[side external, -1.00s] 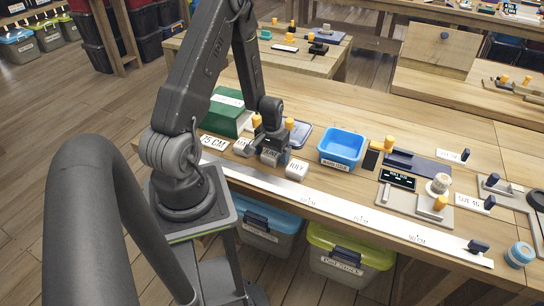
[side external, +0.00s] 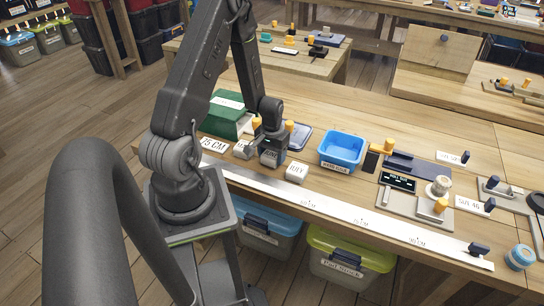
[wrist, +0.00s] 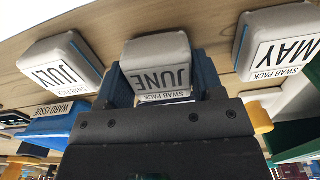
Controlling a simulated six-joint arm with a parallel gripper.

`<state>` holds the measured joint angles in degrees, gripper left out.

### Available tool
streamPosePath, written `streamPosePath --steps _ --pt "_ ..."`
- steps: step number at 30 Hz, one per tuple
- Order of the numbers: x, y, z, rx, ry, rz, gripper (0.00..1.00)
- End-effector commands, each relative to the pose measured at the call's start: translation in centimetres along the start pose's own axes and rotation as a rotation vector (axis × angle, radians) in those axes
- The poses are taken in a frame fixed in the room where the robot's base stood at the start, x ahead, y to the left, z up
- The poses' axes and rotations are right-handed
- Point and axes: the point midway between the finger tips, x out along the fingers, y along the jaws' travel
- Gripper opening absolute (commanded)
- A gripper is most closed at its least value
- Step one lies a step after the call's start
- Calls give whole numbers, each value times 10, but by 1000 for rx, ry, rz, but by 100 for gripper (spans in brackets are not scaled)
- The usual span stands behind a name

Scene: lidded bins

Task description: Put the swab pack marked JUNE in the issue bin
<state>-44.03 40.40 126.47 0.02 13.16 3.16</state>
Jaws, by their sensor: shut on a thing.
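The pack marked JUNE, a pale block with a white label, shows in the wrist view (wrist: 156,62) between the two blue-grey fingers. My gripper (side external: 272,158), also in the wrist view (wrist: 163,85), is shut on it by its sides. In the side view my gripper hides most of this pack, and I cannot tell whether it is off the table. The blue open bin labelled WARD ISSUE (side external: 340,161) stands to the right of my gripper; it also shows in the wrist view (wrist: 52,138).
The JULY pack (side external: 296,173) is close on my gripper's right. The MAY pack (side external: 242,149) is close on its left. A green box (side external: 225,118) stands behind left. A long metal ruler strip (side external: 330,212) runs along the front edge. Tools lie right of the bin.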

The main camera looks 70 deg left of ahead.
Motion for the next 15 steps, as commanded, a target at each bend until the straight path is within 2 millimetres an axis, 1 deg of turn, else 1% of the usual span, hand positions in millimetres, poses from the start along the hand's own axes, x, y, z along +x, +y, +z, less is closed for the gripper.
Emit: streamPosePath --steps 5,12,15 --pt "-23 0 -1 0 6 0 37" --pt "-67 0 -1 0 6 0 37" --pt "-81 0 -1 0 5 0 37"
